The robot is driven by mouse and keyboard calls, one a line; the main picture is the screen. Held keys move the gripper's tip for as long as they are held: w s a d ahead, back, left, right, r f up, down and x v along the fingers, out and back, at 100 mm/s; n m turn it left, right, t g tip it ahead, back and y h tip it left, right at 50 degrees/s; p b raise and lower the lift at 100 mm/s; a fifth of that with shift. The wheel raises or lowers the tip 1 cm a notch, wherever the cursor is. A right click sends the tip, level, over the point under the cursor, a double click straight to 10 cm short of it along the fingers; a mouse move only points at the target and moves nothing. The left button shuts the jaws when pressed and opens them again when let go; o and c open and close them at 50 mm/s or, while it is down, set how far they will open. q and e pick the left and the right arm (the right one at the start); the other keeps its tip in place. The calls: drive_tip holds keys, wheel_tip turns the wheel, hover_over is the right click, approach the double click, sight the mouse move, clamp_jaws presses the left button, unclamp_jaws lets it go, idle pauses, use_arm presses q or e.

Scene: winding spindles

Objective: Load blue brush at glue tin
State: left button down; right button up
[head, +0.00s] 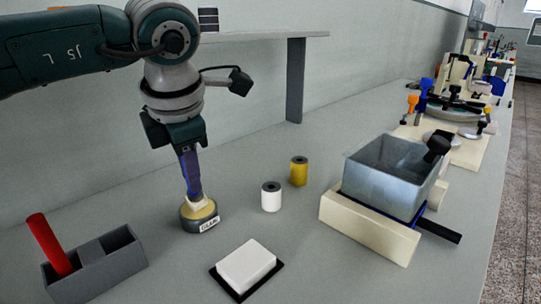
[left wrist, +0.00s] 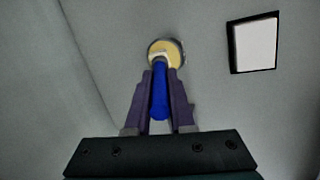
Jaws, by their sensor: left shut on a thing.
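My left gripper (head: 190,160) points down and is shut on the blue brush (left wrist: 159,95), gripping its handle. In the head view the fingers hide much of the handle. The brush's pale lower end is at the mouth of the glue tin (head: 199,217), a dark round tin with a label reading GLUE and a yellowish top. In the left wrist view the tin (left wrist: 176,47) lies beyond the fingertips, with the brush's end over its yellowish inside. I cannot tell how deep the brush's end reaches. My right gripper is not in view.
A grey divided holder (head: 108,262) with a red stick (head: 50,244) stands at the left front. A white block on a black pad (head: 236,290) lies in front. White (head: 271,197) and yellow (head: 299,171) spools stand right of the tin. A metal box (head: 386,180) sits further right.

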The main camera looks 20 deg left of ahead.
use_arm(q)
wheel_tip(320, 180, up, 7)
drive_tip(key=p, duration=0.5)
idle(0.4)
idle(0.5)
drive_tip(key=s+d+r+m+g+h+p, duration=0.25)
drive_tip(key=s+d+r+m+p, duration=0.2)
drive_tip(key=r+m, duration=0.8)
drive_tip(key=s+d+r+m+g+h+p, duration=0.3)
drive_tip(key=s+d+r+m, duration=0.4)
drive_tip(key=m, duration=1)
drive_tip(key=s+a+r+p, duration=0.1)
drive_tip(key=s+r+p, duration=0.1)
drive_tip(key=r+p, duration=1.6)
drive_tip(key=s+r+t+p, duration=0.1)
drive_tip(key=s+r+p, duration=0.2)
drive_tip(key=r+p, duration=1.5)
drive_tip(key=shift+a+r+h+p, duration=0.35)
drive_tip(key=shift+p, duration=0.75)
